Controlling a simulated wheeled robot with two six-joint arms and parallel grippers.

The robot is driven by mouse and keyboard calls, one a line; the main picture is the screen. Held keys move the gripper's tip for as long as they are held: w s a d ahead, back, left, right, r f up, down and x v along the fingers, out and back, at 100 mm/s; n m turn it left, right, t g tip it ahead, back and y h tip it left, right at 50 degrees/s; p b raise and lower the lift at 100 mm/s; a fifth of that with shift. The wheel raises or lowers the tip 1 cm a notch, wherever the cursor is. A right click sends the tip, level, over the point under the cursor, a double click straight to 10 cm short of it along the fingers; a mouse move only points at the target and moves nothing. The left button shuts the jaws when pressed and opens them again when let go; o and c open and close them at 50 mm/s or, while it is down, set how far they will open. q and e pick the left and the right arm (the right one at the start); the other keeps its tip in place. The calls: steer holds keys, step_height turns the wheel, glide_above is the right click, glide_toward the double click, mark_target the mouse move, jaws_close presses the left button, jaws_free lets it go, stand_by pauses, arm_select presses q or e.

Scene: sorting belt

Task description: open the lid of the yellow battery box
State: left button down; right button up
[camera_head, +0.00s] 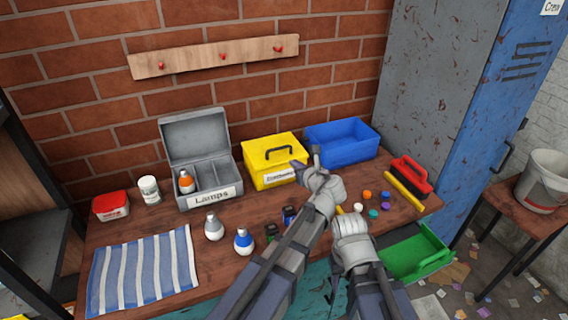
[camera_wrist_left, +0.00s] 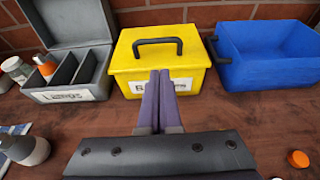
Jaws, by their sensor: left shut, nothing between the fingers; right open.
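The yellow battery box (camera_head: 260,176) stands on the table against the brick wall, its lid (camera_head: 272,145) down. A black handle (camera_head: 278,152) arches over the lid, and it also shows in the left wrist view (camera_wrist_left: 158,42). A white label on the front is partly hidden by my left fingers in the wrist view. My left gripper (camera_head: 316,152) is shut and empty, its tips by the right side of the box in the head view. In the left wrist view its fingers (camera_wrist_left: 160,76) overlap the box front below the lid; contact cannot be told. My right gripper (camera_head: 341,212) is open, lower right.
A grey lamp box (camera_head: 209,199) with its lid up stands left of the yellow box, and a blue bin (camera_head: 345,150) right of it. A striped cloth (camera_head: 140,272) lies front left.

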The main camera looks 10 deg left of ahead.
mark_target(284, 162)
arm_select(q)
steer(key=b+x, duration=0.3)
steer(key=x, duration=0.7)
steer(key=shift+r, duration=0.1)
